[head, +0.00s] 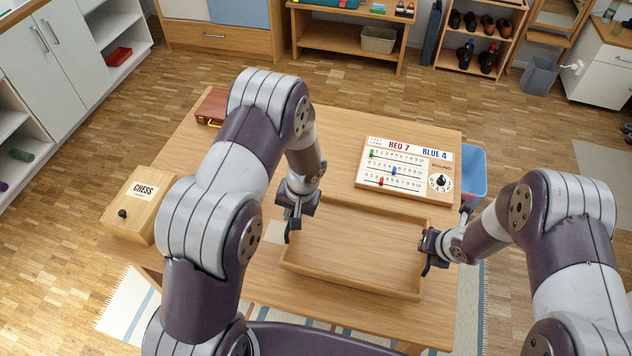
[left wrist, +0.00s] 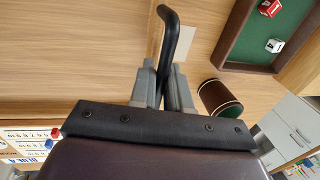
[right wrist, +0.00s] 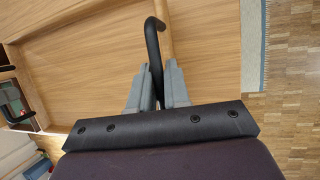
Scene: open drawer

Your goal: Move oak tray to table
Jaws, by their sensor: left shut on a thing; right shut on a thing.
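The oak tray (head: 358,245), shallow and empty with a low rim, is level over the front right of the wooden table (head: 442,318). I cannot tell whether it rests on the tabletop or hangs just above it. My left gripper (head: 291,226) is shut on the black handle at the tray's left end; the handle also shows between the fingers in the left wrist view (left wrist: 180,38). My right gripper (head: 429,266) is shut on the black handle at the right end, also seen in the right wrist view (right wrist: 153,48).
A score board (head: 407,166) lies just behind the tray. A chess box (head: 140,204) and a brown case (head: 212,106) are on the table's left. A green dice tray (left wrist: 262,35) and a dice cup (left wrist: 219,98) show in the left wrist view. A blue bin (head: 473,172) stands beyond the right edge.

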